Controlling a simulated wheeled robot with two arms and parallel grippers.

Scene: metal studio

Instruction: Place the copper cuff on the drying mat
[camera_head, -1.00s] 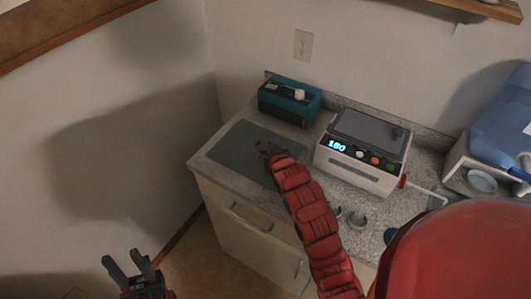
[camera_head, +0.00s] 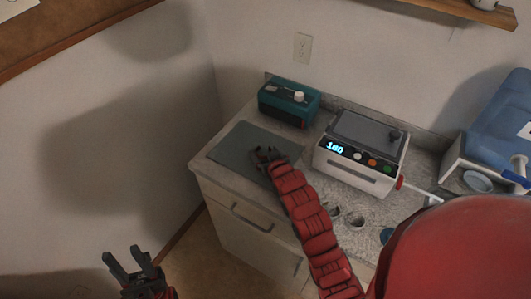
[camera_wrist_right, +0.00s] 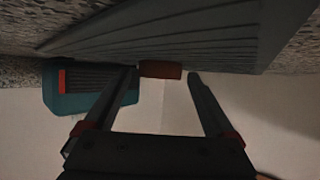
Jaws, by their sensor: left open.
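The copper cuff (camera_wrist_right: 161,69) shows in the right wrist view as a small brown-red band against the ridged grey drying mat (camera_wrist_right: 165,35). It lies between the fingertips of my right gripper (camera_wrist_right: 162,75), with a narrow gap on each side, so the fingers look open around it. In the head view the mat (camera_head: 232,148) lies flat on the counter's left part. My right gripper (camera_head: 267,155) is low over its right side; the cuff is not discernible there. My left gripper (camera_head: 134,262) is open and empty, away from the counter at the lower left.
A teal box (camera_head: 289,103) stands behind the mat and also shows in the right wrist view (camera_wrist_right: 62,92). A white device with a lit display (camera_head: 360,150) stands right of the mat. Small metallic rings (camera_head: 354,219) lie in front of it. A blue container (camera_head: 500,120) is far right.

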